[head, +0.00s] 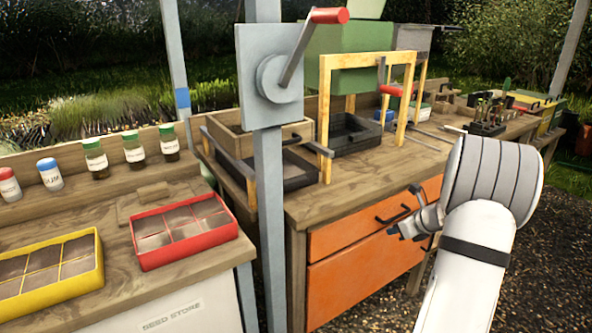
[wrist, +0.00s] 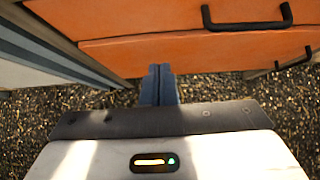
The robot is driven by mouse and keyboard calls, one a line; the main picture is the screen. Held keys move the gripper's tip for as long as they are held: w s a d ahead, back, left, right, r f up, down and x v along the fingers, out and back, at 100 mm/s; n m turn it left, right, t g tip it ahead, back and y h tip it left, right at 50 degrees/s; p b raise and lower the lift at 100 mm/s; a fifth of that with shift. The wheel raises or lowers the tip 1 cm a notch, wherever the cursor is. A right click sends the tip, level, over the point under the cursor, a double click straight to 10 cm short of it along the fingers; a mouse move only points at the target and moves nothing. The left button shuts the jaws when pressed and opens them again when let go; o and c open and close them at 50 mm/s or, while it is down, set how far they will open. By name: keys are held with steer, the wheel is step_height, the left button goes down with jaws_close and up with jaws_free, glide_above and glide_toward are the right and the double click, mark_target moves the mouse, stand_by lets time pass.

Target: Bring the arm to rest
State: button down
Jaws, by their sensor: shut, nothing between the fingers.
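My gripper (head: 394,232) is at the end of my white arm in the head view, in front of the orange drawers (head: 352,273) at the right. In the wrist view, the blue-grey fingers of my gripper (wrist: 159,72) are together with nothing between them. They point toward the lower orange drawer (wrist: 185,52) and the gravel below. I cannot tell the exact gap between my fingers and the drawer front.
A bench (head: 300,212) stands behind my gripper, with a yellow frame (head: 365,60) and a black tray (head: 355,138). A post with a red-handled crank (head: 330,15) rises in the middle. Red (head: 184,257) and yellow (head: 99,270) seed trays lie left. Gravel (head: 565,235) is open at right.

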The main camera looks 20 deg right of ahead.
steer(key=s+a+r+n+g+y+p, duration=0.1)
steer(key=s+a+r+n+g+p, duration=0.2)
steer(key=a+r+n, duration=0.6)
steer(key=s+a+r+n+g+p, duration=0.1)
steer(key=s+a+r+n+p, duration=0.3)
steer(key=a, duration=0.8)
steer(key=s+a+r+n+h+p, duration=0.1)
steer(key=s+a+r+n, duration=0.1)
steer(key=s+n, duration=0.4)
steer(key=s+a+r+n+g+h+p, duration=0.1)
steer(key=s+a+r+n+p, duration=0.1)
steer(key=s+a+n, duration=0.3)
steer(key=s+a+r+n+g+h+p, duration=0.1)
steer(key=s+a+r+n+p, duration=0.1)
steer(key=s+n, duration=0.6)
steer(key=shift+s+a+r+h, duration=0.4)
steer(key=shift+a+r, duration=0.45)
steer(key=shift+r, duration=0.1)
